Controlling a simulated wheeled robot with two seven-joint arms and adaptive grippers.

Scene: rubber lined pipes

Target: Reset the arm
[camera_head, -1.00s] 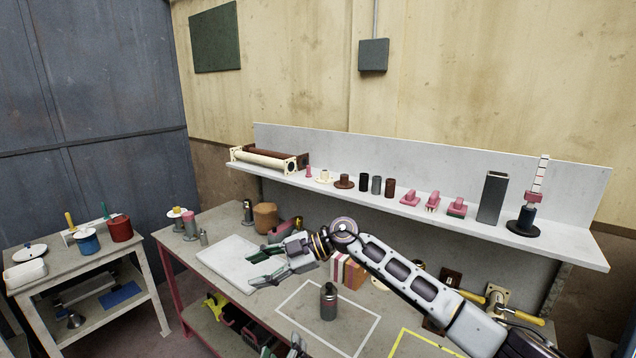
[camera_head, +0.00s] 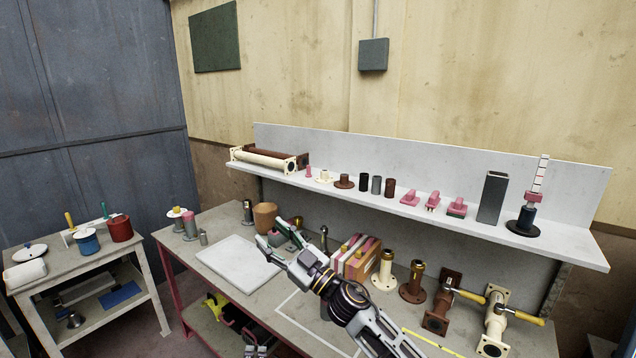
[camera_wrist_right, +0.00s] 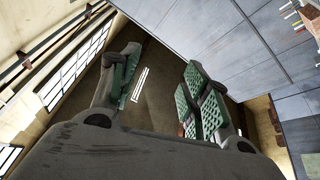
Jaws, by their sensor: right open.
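My right gripper (camera_head: 276,238) is over the back part of the workbench in the head view, by the brown pot and pink items. Its two fingers are apart with nothing between them. In the right wrist view the green-padded fingers (camera_wrist_right: 165,88) are spread wide, with only floor and walls beyond. My right arm comes in from the lower right and covers part of the white-outlined square.
The workbench holds a white board (camera_head: 240,263), a brown pot (camera_head: 265,217), a pink-striped block stack (camera_head: 355,257) and several flanged pipes (camera_head: 386,270). A grey shelf (camera_head: 560,250) behind carries small parts. A side table (camera_head: 75,265) stands left.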

